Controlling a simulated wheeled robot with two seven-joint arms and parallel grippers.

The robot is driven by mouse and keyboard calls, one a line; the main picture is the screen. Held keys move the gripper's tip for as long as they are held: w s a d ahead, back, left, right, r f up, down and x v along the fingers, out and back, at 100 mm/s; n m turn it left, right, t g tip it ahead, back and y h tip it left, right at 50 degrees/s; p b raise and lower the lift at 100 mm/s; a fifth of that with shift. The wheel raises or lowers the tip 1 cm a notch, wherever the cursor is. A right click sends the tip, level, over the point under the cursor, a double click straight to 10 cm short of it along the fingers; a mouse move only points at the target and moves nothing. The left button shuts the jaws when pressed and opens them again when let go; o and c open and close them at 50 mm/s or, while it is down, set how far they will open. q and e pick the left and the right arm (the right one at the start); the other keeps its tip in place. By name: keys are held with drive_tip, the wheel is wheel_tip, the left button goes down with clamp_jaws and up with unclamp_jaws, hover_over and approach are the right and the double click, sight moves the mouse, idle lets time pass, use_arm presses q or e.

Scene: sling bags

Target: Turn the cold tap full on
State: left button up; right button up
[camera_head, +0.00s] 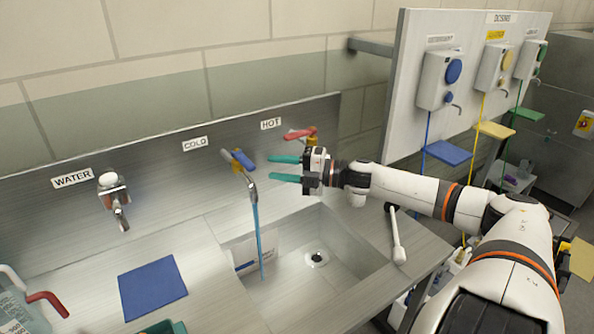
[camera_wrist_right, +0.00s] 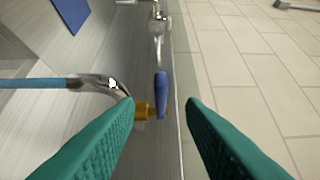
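The cold tap (camera_head: 243,160) is on the steel back panel under the COLD label, with a blue lever and a brass-coloured stem. My right gripper (camera_head: 270,167) is open and empty, its two teal fingers pointing left toward the tap from its right side. In the right wrist view the blue lever (camera_wrist_right: 161,88) lies ahead, in line with the gap between the open fingertips (camera_wrist_right: 161,103). No contact shows. A blue strand hangs from the spout into the sink; I cannot tell whether it is water or a hose. My left gripper is not in view.
The red-handled hot tap (camera_head: 300,134) is just behind my right gripper. The WATER tap (camera_head: 115,198) stands left. Below are the sink basin (camera_head: 335,247), a white-handled tool (camera_head: 396,235) and a blue cloth (camera_head: 152,288). A dosing board (camera_head: 420,112) stands at right.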

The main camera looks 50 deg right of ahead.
drive_tip(key=shift+p+v, duration=0.6)
drive_tip(key=shift+v, duration=1.4)
